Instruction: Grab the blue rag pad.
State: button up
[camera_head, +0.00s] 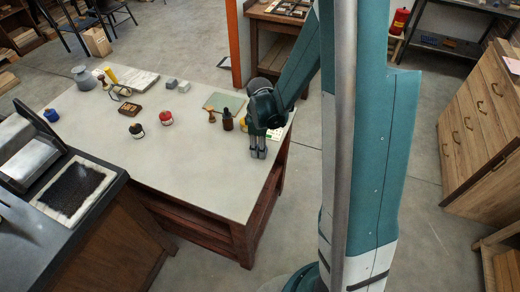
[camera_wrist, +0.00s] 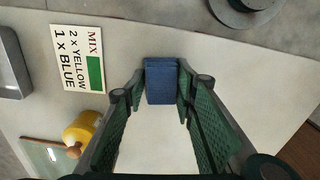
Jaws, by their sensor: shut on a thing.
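The blue rag pad (camera_wrist: 161,84) is a small dark-blue block at the upper middle of the wrist view. My gripper (camera_wrist: 160,92) has its two green-lined fingers against the pad's left and right sides and is shut on it. In the head view my gripper (camera_head: 258,153) points down over the right edge area of the pale worktable (camera_head: 205,180). The pad cannot be made out there. Whether the pad touches the tabletop is not clear.
A mixing card (camera_wrist: 79,57) and a yellow jar (camera_wrist: 82,130) lie left of my fingers in the wrist view. A dark bottle (camera_head: 228,120) stands beside my gripper; red (camera_head: 166,118) and black (camera_head: 136,131) jars stand farther left. The front tabletop is clear.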

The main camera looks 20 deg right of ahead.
jog(key=shift+r, duration=0.1)
jog(key=shift+r+p, duration=0.85)
jog(key=shift+r, duration=4.05)
